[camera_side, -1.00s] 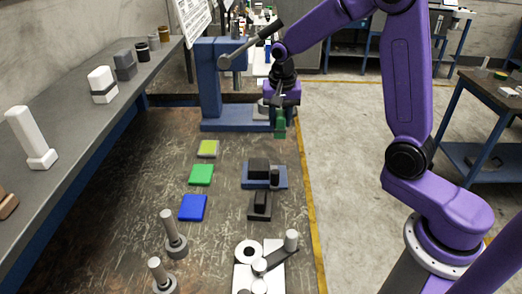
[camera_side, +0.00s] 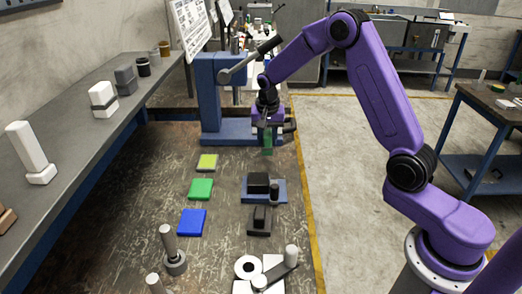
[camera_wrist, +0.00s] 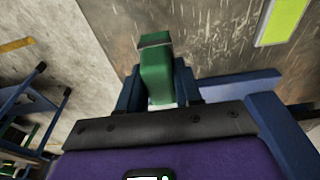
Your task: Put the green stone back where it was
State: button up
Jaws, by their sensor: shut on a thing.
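My gripper (camera_side: 267,138) is shut on the green stone (camera_side: 267,149), a dark green upright block. It holds the stone in front of the blue press, near the table's right edge. In the wrist view the stone (camera_wrist: 156,78) sits between the two blue fingers (camera_wrist: 157,92), its grey end pointing away from my gripper. A flat green pad (camera_side: 200,189) lies on the table to the left and nearer the camera, with nothing on it. I cannot tell how high the stone hangs above the table.
A yellow-green pad (camera_side: 206,162) and a blue pad (camera_side: 192,222) lie in line with the green pad. Dark blocks on a blue base (camera_side: 282,188) stand to the right. The blue press (camera_side: 210,100) stands behind. A shelf (camera_side: 72,138) runs along the left.

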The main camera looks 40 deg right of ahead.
jog(key=w+f, duration=0.1)
jog(key=f, duration=0.1)
jog(key=w+f, duration=0.1)
jog(key=w, duration=0.1)
jog(key=shift+d+f, duration=0.15)
jog(key=shift+f, duration=1.65)
jog(key=shift+f, duration=0.1)
jog(key=o, duration=1)
notch_tip(320, 180, up, 12)
jog(key=s+a, duration=0.1)
jog(key=shift+s+a, duration=0.2)
jog(key=shift+a, duration=0.05)
